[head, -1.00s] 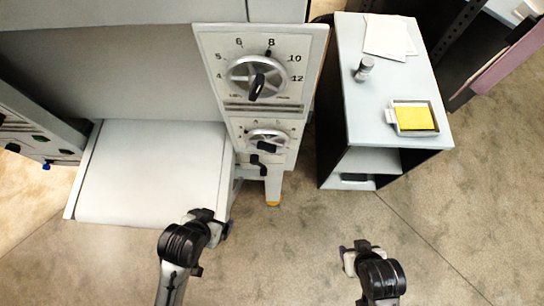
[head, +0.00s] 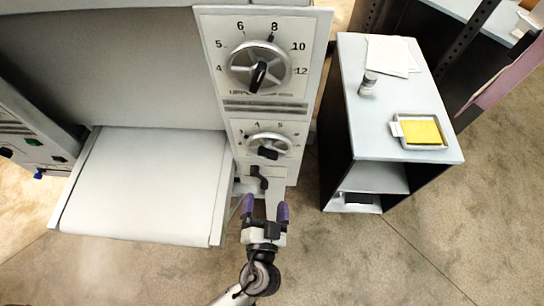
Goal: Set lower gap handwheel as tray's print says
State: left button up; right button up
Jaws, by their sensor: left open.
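The lower gap handwheel (head: 268,146) is a silver spoked wheel with a black knob, on the lower part of the pale machine panel. Its dial shows small numbers, 4 and 5 among them; the rest are too small to read. My left gripper (head: 265,209) is open and empty below this wheel, its purple-tipped fingers pointing up toward a black lever (head: 258,177) under the wheel. It appears apart from the wheel. The tray (head: 397,129) lies on the side cabinet with a yellow insert (head: 421,131); no print on it is readable. My right gripper is out of view.
The upper handwheel (head: 259,68), with a dial numbered 4 to 12, is above the lower one. A white feed table (head: 145,187) juts out at left. The cabinet (head: 400,95) at right also bears papers (head: 390,55) and a small jar (head: 367,84). Open floor lies in front.

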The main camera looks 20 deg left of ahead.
aim_at(269, 157)
pick_arm(q)
jog(key=p+x, duration=0.3)
jog(key=x, duration=0.9)
jog(key=shift+w+a+p, duration=0.1)
jog(key=shift+w+p, duration=0.05)
jog(key=shift+p, duration=0.2)
jog(key=shift+w+a+f, duration=0.1)
jog(key=shift+w+a, duration=0.1)
jog(key=shift+w, duration=0.5)
jog(key=c, duration=0.9)
